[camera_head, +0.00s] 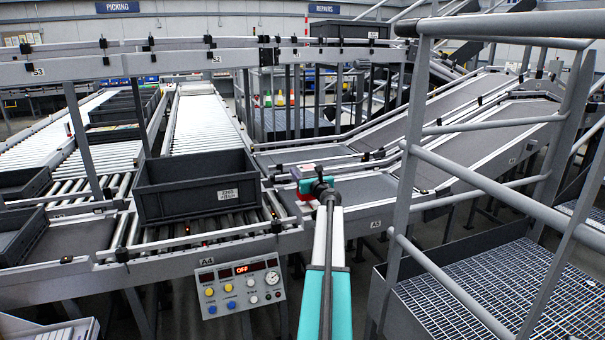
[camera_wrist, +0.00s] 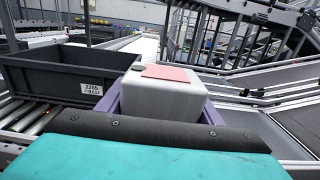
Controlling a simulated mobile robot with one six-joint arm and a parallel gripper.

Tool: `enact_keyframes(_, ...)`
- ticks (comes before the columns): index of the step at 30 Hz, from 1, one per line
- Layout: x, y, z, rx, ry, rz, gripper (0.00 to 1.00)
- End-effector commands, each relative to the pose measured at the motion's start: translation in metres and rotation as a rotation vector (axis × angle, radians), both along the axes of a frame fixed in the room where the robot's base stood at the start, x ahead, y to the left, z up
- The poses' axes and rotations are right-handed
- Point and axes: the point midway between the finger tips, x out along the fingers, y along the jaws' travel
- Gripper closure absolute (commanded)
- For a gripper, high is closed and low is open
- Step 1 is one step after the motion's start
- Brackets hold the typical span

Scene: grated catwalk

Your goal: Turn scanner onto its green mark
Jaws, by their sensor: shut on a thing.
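The scanner (camera_wrist: 163,97) is a pale grey, box-like thing in the middle of the wrist view. A pink-red panel and a small dark green round spot show on its top. My gripper (camera_wrist: 165,108) has a purple finger on each side of it and is shut on it. In the head view the scanner (camera_head: 305,188) shows only as a small part with red, beyond the dark end of my teal and white arm; my gripper (camera_head: 318,186) is mostly hidden there. I cannot make out a separate green mark, or whether the scanner faces one.
A dark grey tote (camera_head: 196,190) with a white label stands on rollers just left of the scanner. A control panel (camera_head: 242,286) reading OFF is below it. Grey railings (camera_head: 480,180) and a grated platform (camera_head: 480,290) are on the right. Sloping conveyors (camera_head: 440,110) lie behind.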

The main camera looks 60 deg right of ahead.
Motion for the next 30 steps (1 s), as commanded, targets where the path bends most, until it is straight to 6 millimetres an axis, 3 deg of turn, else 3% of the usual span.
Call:
enact_keyframes(8,0.001,0.001,-0.001,0.001,0.000,0.001,0.63)
enact_keyframes(9,0.001,0.001,-0.001,0.001,0.000,0.001,0.39)
enact_keyframes(12,0.001,0.001,-0.001,0.001,0.000,0.000,0.22)
enact_keyframes(30,-0.009,0.007,-0.001,0.000,0.000,-0.002,0.22)
